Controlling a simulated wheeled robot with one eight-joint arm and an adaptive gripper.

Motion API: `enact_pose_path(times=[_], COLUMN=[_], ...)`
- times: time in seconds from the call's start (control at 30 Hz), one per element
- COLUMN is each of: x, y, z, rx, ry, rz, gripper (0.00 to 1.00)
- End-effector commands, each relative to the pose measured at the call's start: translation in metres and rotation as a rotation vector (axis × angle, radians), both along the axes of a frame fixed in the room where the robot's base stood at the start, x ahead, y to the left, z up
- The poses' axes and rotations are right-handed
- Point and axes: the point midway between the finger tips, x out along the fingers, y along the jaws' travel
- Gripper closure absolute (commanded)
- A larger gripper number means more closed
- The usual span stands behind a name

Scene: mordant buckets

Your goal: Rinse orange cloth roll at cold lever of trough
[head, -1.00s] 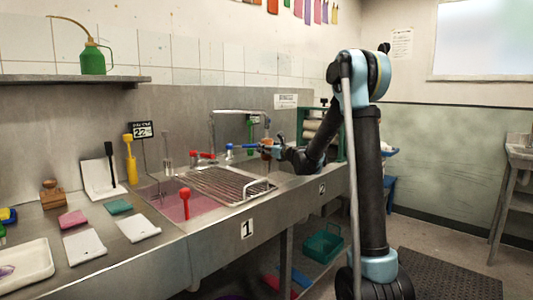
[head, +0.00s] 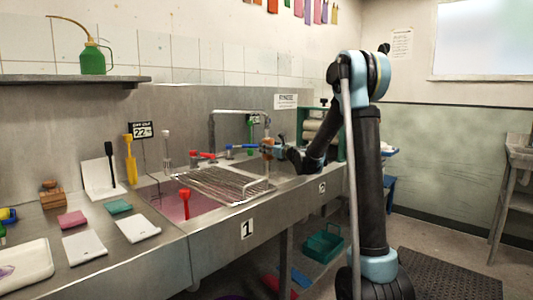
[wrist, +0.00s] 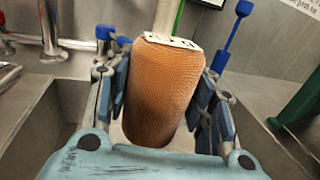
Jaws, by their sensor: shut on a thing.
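The orange cloth roll (wrist: 165,90) stands between the two fingers of my gripper (wrist: 165,105) in the wrist view, with a pale marked patch on its far end. My gripper is shut on it. In the head view my gripper (head: 273,149) holds the small orange roll (head: 267,142) above the right part of the trough (head: 185,208), right of the faucet. The blue cold lever (head: 240,146) points toward the roll. The red lever (head: 207,155) is farther left. Whether water runs cannot be told.
A wire rack (head: 220,186) lies over the trough, with a red-headed tool (head: 185,194) in front of it. The faucet pipe (head: 212,125) rises behind. A green roller frame (head: 345,140) stands to the right. Cloths and boards lie on the left counter.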

Motion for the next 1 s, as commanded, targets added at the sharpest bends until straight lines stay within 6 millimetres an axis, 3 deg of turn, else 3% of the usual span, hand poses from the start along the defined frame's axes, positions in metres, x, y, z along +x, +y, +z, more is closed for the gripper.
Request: enact_pose_path(times=[0.47,1.0], x=[-0.0067,0.0013], y=[0.0057,-0.0013], z=[0.0000,0.0001], rx=[0.000,0.000], ry=[0.000,0.000], rz=[0.000,-0.001], gripper=[0.77,0.77])
